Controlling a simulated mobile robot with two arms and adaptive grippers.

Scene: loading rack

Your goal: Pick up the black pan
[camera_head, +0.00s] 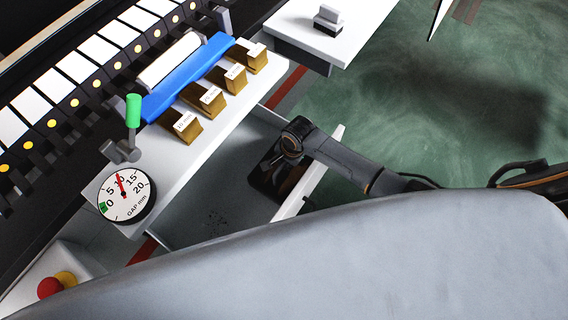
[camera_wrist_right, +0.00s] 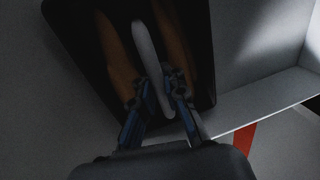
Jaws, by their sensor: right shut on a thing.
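The black pan (camera_head: 266,180) lies inside the grey open bin below the white ledge, close to the bin's right wall. In the right wrist view the dark pan (camera_wrist_right: 75,35) fills the upper middle, with a pale grey bar-like handle (camera_wrist_right: 146,55) standing out over it. My right gripper (camera_head: 280,161) reaches into the bin from the right, above the pan. In the wrist view its two fingers (camera_wrist_right: 154,97) are closed around the handle from both sides. I cannot tell whether the pan touches the bin floor. My left gripper is not in view.
The bin's wall (camera_head: 312,178) stands close to the right gripper. The white ledge (camera_head: 178,160) carries several brass blocks (camera_head: 211,98), a blue bar (camera_head: 188,78), a green-handled lever (camera_head: 133,112) and a gap dial (camera_head: 124,194). A red button (camera_head: 50,288) sits lower left.

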